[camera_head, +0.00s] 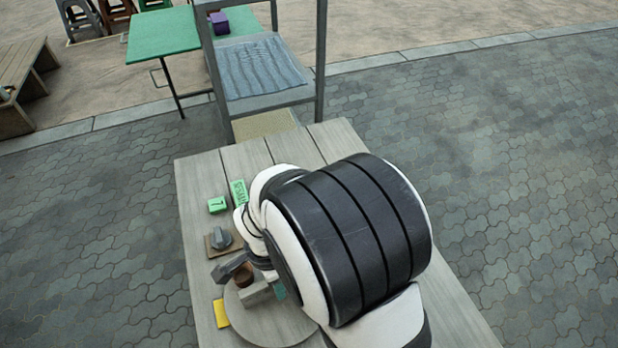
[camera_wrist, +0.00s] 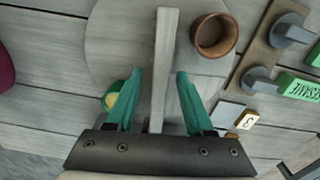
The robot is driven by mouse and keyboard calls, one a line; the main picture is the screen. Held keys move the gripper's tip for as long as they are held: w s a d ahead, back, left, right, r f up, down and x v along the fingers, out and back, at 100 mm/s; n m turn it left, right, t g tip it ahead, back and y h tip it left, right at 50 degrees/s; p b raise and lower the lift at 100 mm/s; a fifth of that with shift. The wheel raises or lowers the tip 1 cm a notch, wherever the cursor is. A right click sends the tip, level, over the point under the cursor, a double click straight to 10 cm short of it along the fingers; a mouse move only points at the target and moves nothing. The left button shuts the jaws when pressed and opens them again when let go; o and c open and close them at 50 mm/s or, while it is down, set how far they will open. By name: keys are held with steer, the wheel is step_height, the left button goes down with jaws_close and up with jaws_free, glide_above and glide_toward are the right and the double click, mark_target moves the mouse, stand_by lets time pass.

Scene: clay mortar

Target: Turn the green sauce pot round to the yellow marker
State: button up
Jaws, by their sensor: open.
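In the wrist view, a round green pot with a pale yellow inside (camera_wrist: 110,99), which looks like the green sauce pot, sits at the disc's edge, partly hidden behind my left finger. The round grey disc (camera_wrist: 115,40) carries a long raised grey bar (camera_wrist: 166,50) and a brown pot (camera_wrist: 231,38) to the bar's right. My gripper (camera_wrist: 158,74) is open, its green fingers on either side of the bar; contact cannot be told. In the head view, the disc (camera_head: 270,325) is partly covered by my arm; the yellow marker (camera_head: 220,313) lies beside its left edge.
A board with grey knobs (camera_head: 220,242) stands beyond the disc. Green blocks (camera_head: 217,205) lie farther back. A white card (camera_wrist: 227,113) and a yellow numbered tile (camera_wrist: 246,120) lie near my right finger. A frame with a shelf (camera_head: 262,75) stands behind the table.

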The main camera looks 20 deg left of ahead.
steer(key=shift+f, duration=1.45)
jaws_close()
stand_by(0.3)
